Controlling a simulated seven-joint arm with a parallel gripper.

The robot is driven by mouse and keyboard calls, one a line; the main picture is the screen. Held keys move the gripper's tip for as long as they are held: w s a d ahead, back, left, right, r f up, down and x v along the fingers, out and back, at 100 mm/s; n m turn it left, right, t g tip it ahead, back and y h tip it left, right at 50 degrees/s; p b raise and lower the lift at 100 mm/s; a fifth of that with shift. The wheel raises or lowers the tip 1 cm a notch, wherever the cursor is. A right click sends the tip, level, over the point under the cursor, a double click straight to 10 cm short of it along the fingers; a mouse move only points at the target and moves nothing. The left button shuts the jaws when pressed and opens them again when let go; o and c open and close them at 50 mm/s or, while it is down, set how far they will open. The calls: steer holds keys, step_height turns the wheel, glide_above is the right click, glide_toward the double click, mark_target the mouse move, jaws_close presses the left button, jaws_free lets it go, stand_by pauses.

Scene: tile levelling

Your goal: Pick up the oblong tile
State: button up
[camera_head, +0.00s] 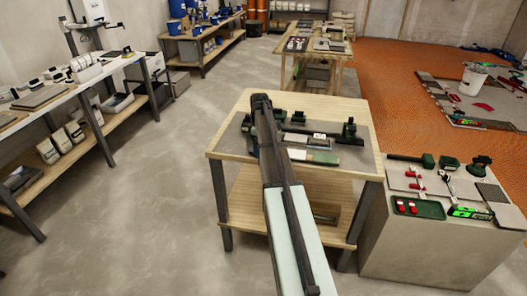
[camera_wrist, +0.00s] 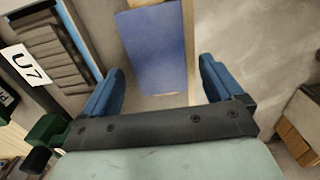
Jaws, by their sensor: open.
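A plain blue oblong piece (camera_wrist: 156,48), which looks like the oblong tile, lies flat near the pale wooden table edge in the wrist view. My gripper (camera_wrist: 162,70) is open, with one blue finger toward each side of the piece and nothing held. The piece's near end shows between the fingers, its long side running away from my gripper. I cannot tell how far above it the fingers are. In the head view my arm reaches over the small wooden table, and I cannot make out the fingers or this piece there.
The wooden table (camera_head: 232,143) also holds a greenish flat piece (camera_head: 314,157) and a dark green tool (camera_head: 349,131).

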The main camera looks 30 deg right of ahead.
steer(key=shift+f, duration=0.2)
stand_by(0.4)
steer(key=c, duration=0.9)
